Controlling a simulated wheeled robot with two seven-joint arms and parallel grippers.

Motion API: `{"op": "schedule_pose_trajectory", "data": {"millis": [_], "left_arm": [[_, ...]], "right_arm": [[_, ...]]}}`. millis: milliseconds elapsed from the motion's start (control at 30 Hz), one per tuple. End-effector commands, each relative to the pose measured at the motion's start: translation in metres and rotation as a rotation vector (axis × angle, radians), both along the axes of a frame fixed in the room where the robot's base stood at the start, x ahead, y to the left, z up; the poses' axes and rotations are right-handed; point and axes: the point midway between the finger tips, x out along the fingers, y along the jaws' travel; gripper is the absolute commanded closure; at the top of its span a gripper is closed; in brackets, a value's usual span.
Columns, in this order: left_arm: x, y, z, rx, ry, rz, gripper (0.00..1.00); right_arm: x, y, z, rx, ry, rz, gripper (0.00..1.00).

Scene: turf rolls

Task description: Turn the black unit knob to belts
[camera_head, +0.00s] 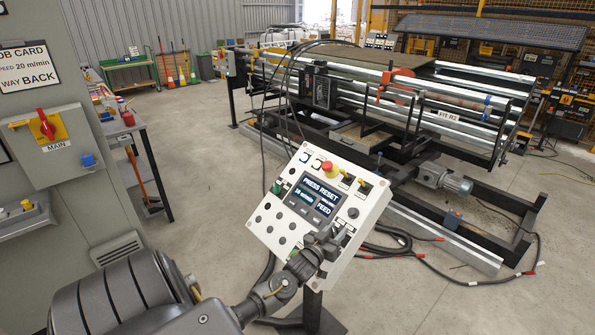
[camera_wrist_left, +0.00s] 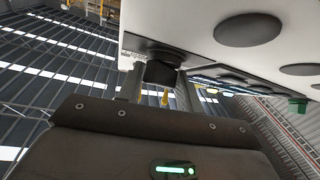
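The white control panel (camera_head: 368,207) stands on a post in the head view, with a red mushroom button, several black knobs and a screen (camera_head: 314,200) that reads "PRESS RESET" and "FEED". My left gripper (camera_head: 328,241) is at the panel's lower right part and hides what is under it. In the left wrist view a black knob (camera_wrist_left: 161,72) sits under the white panel face, between the two fingers of my left gripper (camera_wrist_left: 158,88). The fingers look close against both its sides. The knob's pointer and its label cannot be read. My right gripper is not in view.
A grey cabinet with a red MAIN switch (camera_head: 47,125) stands at the left. The roller machine (camera_head: 400,95) fills the back right, with a motor (camera_head: 443,180) near it. Black cables (camera_head: 400,245) lie on the floor right of the panel. Open floor lies beyond.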

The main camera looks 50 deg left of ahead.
Motion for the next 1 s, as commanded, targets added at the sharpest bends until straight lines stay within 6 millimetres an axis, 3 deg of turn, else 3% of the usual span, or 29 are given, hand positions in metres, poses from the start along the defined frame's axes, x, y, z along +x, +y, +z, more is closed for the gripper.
{"op": "schedule_pose_trajectory", "data": {"millis": [500, 1000], "left_arm": [[-0.002, -0.002, -0.005, 0.374, 0.010, -0.441, 0.65], [-0.104, 0.022, -0.003, 0.358, 0.011, -0.430, 0.65]], "right_arm": [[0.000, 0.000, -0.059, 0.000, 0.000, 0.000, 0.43], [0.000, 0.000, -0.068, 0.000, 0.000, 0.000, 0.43]]}}
